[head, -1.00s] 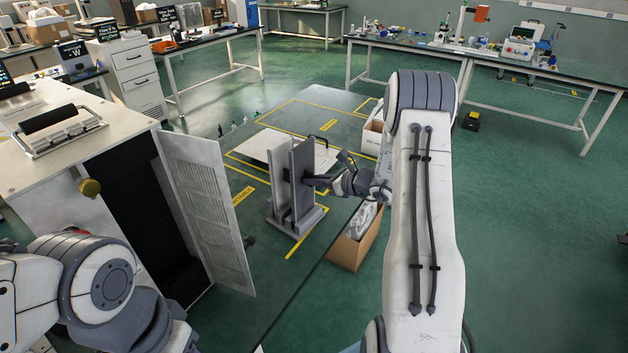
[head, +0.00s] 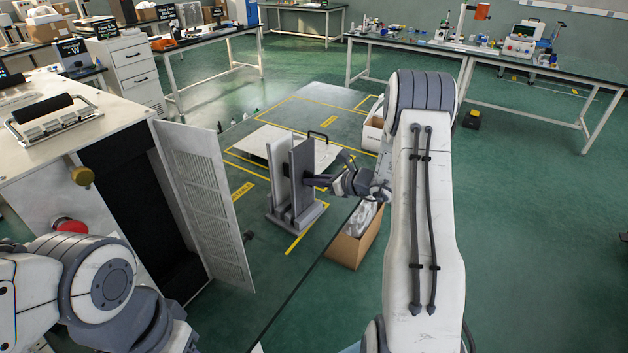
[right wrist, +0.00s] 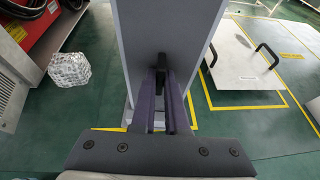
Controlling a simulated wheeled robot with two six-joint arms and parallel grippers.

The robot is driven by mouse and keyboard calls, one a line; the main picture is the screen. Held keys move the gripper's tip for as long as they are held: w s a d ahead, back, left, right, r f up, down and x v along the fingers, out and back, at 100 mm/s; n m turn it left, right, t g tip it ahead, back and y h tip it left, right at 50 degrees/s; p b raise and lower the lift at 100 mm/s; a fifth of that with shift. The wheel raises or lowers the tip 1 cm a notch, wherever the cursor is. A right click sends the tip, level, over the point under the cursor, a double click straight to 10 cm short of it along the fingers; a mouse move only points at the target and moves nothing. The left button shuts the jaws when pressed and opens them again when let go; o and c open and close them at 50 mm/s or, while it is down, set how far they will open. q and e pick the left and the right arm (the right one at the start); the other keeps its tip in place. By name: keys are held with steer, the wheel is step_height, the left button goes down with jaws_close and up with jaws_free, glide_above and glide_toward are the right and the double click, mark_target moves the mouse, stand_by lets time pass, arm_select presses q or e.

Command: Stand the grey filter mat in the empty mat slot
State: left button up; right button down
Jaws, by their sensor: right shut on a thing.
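A grey filter mat (head: 301,168) stands upright on a low grey stand (head: 306,220), close beside another upright grey panel (head: 279,180). My right gripper (head: 312,181) is at the mat's right side. In the right wrist view, my right gripper (right wrist: 161,100) is shut on a dark tab at the near face of the mat (right wrist: 135,35). The tab is mostly hidden between the fingers. I cannot tell from these views whether the mat's lower edge rests on the stand. I cannot pick out the empty mat slot for certain. My left gripper is out of view.
At left is a white cabinet (head: 45,185) with a dark open inside and a vented door (head: 205,200) swung out. A cardboard box (head: 349,250) stands right of the stand. A flat white panel with handles (head: 265,143) lies behind.

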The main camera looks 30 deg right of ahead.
steer(key=shift+f+b, duration=0.35)
steer(key=shift+f, duration=0.1)
steer(key=c, duration=0.8)
jaws_free()
steer(key=shift+c, duration=0.2)
steer(key=p+v, duration=0.2)
steer(key=v, duration=0.6)
steer(key=shift+a+r, duration=0.1)
steer(key=shift+r, duration=0.05)
